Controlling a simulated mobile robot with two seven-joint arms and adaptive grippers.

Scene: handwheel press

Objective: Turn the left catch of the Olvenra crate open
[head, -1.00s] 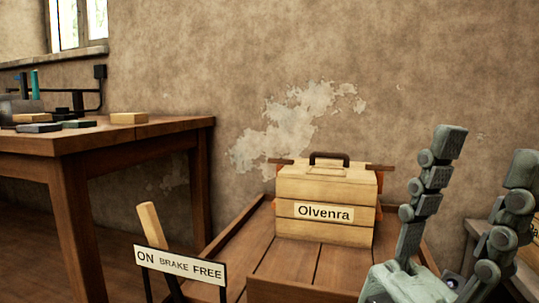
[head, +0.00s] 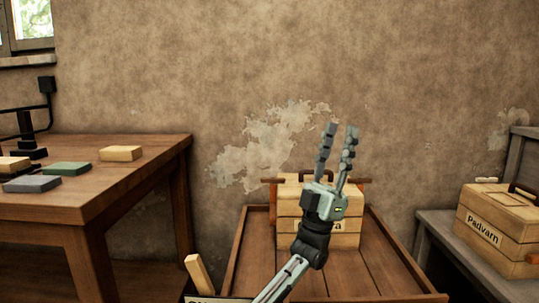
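The Olvenra crate (head: 289,208), pale wood, stands on a brown plank-floored cart by the wall. My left gripper (head: 340,132) is in front of it, fingers pointing up and apart, with nothing between them. A similar bar (head: 364,181) sticks out on the right. The gripper is right of the left catch and not touching it. My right gripper is out of view.
The cart (head: 396,254) has raised edges and bare floor around the crate. A Padvarn crate (head: 513,225) stands on a grey shelf at right. A wooden table (head: 125,175) with several blocks is at left. A pale lever handle (head: 199,274) rises at the lower left.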

